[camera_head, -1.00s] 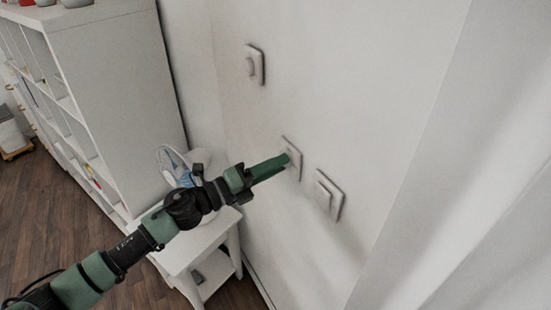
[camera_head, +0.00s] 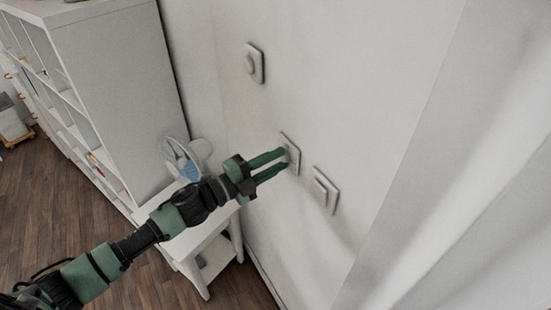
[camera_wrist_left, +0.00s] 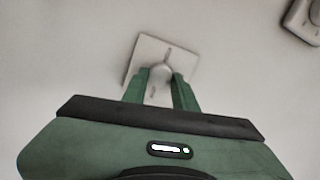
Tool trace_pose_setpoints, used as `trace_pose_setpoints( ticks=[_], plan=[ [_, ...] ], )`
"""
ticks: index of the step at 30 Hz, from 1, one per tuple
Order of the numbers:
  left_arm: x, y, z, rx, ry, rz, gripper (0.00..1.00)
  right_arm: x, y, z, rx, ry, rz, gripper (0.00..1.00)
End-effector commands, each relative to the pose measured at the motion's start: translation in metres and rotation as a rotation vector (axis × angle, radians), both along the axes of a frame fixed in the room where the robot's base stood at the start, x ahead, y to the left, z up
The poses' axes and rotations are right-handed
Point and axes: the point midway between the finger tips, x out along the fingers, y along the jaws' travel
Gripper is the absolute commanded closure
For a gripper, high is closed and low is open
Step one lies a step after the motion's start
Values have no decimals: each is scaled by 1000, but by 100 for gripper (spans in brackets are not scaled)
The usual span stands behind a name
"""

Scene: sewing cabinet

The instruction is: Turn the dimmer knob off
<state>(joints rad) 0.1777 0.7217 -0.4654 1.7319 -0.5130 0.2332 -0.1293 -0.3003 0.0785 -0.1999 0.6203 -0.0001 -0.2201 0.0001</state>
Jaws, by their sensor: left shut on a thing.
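The dimmer knob is a round grey knob (camera_wrist_left: 161,72) on a square white plate, seen in the left wrist view between my two green fingers. In the head view its wall plate (camera_head: 294,148) is the middle one of three, and my fingers hide much of it. My left gripper (camera_head: 284,160) reaches the plate from the left, with its fingertips on either side of the knob. It is shut on the knob; the left wrist view shows the gripper (camera_wrist_left: 160,84) too. My right gripper is not in view.
A plate with a round knob (camera_head: 251,65) is higher on the left, and a square switch plate (camera_head: 327,190) is lower right. A white fan (camera_head: 180,160) stands on a small white table (camera_head: 196,240) below my arm. A white shelf (camera_head: 115,95) stands left.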

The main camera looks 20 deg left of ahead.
Motion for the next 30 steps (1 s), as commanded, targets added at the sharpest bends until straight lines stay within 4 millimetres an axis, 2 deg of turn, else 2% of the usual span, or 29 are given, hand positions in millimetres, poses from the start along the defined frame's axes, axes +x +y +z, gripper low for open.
trace_pose_setpoints(
  ticks=[14,15,17,26,30],
  plan=[
    [0,0,0,-12,11,2,100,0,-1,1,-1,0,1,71],
    [0,0,0,-12,11,2,67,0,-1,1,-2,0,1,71],
    [0,0,0,-12,10,1,51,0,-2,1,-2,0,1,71],
    [0,0,0,-10,10,1,51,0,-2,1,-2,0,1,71],
    [-8,7,-4,-10,11,1,51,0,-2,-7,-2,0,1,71]
  ],
)
